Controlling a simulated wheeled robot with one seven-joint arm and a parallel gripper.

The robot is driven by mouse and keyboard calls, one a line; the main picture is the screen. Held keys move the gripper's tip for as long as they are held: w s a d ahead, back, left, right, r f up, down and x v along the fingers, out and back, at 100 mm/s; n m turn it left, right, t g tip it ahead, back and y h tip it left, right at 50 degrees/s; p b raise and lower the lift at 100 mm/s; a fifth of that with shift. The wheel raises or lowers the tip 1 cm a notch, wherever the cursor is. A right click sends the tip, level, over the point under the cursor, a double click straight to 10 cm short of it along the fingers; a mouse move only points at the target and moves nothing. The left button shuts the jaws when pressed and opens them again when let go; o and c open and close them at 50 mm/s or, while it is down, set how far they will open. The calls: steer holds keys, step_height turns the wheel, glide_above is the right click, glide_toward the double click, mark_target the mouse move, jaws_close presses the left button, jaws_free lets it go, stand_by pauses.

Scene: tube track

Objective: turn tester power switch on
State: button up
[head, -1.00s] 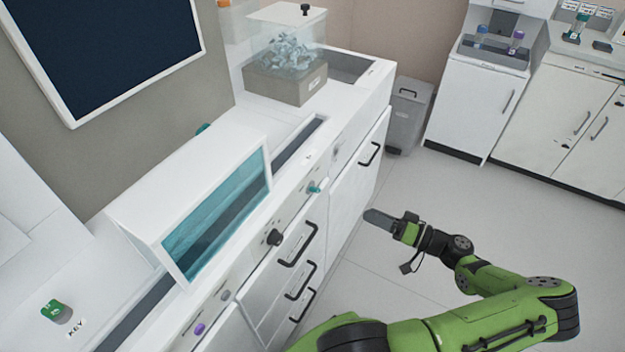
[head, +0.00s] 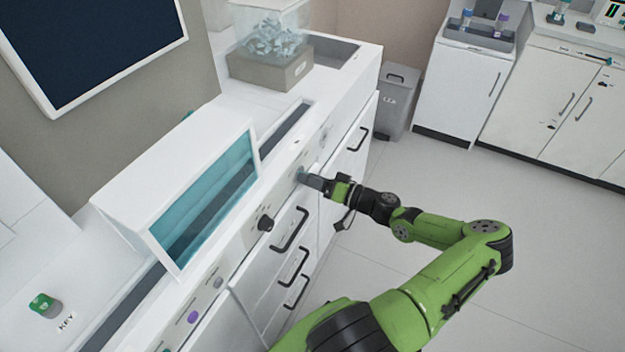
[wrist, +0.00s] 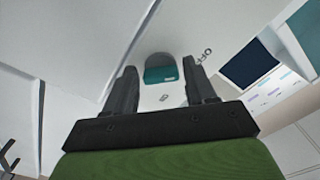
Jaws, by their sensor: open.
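The teal power switch (wrist: 161,73) sits on the white front panel (wrist: 157,97), with a label reading OFF beside it to the right in the wrist view. My gripper (wrist: 163,84) is open, with one dark finger on each side of the switch in that view. I cannot tell whether the fingers touch it. In the head view my gripper (head: 308,180) reaches the panel at the switch (head: 300,173), which it partly hides.
A black knob (head: 265,223) and a purple button (head: 193,316) are on the same front. Drawer handles (head: 290,230) stick out below. A white box with a teal window (head: 205,205) stands on the counter. The floor (head: 420,190) to the right is clear.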

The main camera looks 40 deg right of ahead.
steer(key=c, duration=0.8)
steer(key=shift+m, duration=0.4)
steer(key=m+p, duration=0.2)
steer(key=m, duration=0.3)
steer(key=m+p, duration=0.2)
steer(key=m, duration=0.4)
steer(key=r+m+p, duration=0.1)
steer(key=m+p, duration=0.1)
steer(key=m, duration=0.4)
steer(key=shift+f+m, duration=0.1)
steer(key=shift+m, duration=0.2)
steer(key=o, duration=0.8)
